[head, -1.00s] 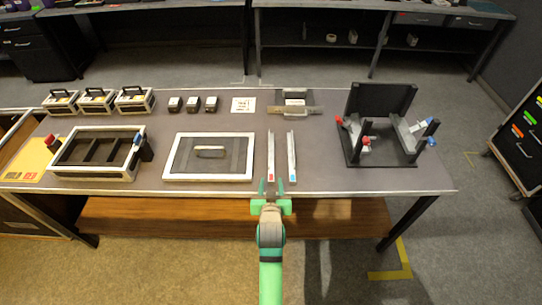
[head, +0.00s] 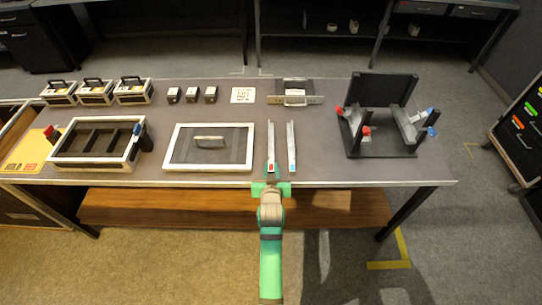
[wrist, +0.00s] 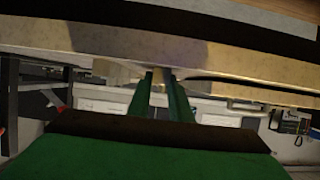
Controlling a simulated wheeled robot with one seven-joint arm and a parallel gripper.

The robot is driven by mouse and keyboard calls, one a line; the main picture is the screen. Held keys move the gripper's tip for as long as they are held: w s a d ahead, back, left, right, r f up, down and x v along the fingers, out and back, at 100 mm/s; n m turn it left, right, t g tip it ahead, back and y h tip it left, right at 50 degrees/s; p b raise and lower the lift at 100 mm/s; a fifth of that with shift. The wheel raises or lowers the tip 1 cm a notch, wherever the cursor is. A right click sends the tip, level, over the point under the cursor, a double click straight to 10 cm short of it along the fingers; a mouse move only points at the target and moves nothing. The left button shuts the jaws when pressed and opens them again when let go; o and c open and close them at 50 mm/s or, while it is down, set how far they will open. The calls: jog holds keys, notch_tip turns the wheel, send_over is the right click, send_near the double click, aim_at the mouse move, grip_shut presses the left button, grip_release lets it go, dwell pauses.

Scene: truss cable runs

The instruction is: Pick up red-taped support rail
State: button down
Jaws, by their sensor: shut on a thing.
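The red-taped support rail (head: 271,145) is a slim grey channel with red tape at its near end. It lies near the table's front edge, pointing away from me. My gripper (head: 271,175) is at that near end, its green fingers shut on the rail. In the wrist view the two green fingers of my gripper (wrist: 161,95) are close together, with a small greyish piece between their tips. Whether the rail is clear of the table cannot be told. A similar rail with blue tape (head: 291,145) lies parallel just to the right, apart from my gripper.
A framed panel with a handle (head: 170,165) lies to the left, beside an open divided box (head: 98,168). A black stand with grey channels and red and blue clamps (head: 375,152) is on the right. The table's front edge (head: 350,183) runs close under my gripper.

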jog(key=shift+r, duration=0.15)
jog(key=shift+r, duration=0.2)
notch_tip(320, 180, up, 2)
jog(key=shift+r, duration=0.1)
jog(key=s+a+r, duration=0.6)
jog(key=s+r, duration=0.4)
jog(key=s, duration=0.2)
jog(key=shift+s+a, duration=0.2)
jog(key=shift+a, duration=0.05)
